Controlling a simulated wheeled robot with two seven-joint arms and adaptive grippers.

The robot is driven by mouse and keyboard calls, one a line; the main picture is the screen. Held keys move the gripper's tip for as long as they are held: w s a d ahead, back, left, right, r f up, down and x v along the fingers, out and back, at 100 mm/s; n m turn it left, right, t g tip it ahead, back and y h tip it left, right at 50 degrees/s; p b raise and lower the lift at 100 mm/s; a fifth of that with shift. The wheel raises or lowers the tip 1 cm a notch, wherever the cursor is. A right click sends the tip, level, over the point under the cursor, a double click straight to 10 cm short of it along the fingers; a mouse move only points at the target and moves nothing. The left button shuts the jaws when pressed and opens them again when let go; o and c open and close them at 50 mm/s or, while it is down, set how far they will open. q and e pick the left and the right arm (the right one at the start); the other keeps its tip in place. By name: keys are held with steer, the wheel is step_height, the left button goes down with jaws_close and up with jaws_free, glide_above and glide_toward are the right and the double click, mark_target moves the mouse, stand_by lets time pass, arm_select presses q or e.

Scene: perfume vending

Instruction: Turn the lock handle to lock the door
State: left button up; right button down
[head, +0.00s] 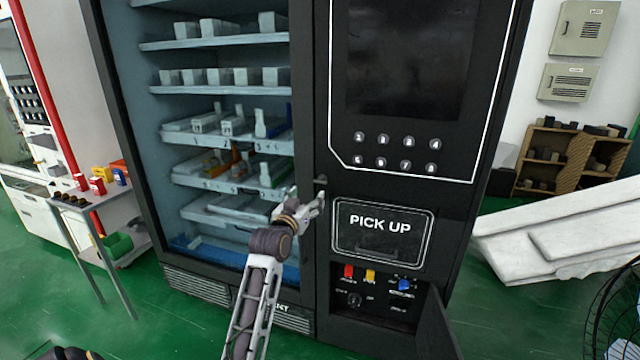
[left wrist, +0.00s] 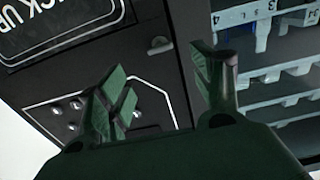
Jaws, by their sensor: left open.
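The black vending machine's glass door (head: 302,120) appears shut in the head view. The small lock handle (head: 320,181) sits on the black front just right of the glass, above the pick-up flap. My left gripper (head: 309,197) is open just below and left of the handle, at the door's edge. In the left wrist view, the handle (left wrist: 160,46) is a small grey piece beyond the gap between the two spread fingers of my left gripper (left wrist: 158,60). Nothing is between the fingers, and they appear apart from the handle. My right gripper is not in view.
The pick-up flap (head: 382,231) is below right of the handle. A lower compartment with colored switches (head: 370,274) has its small door (head: 436,325) swung open. A side table (head: 105,205) stands left, and a white slab (head: 560,225) lies right.

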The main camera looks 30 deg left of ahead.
mark_target(319, 183)
arm_select(q)
steer(key=shift+x, duration=6.4)
steer(key=c, duration=1)
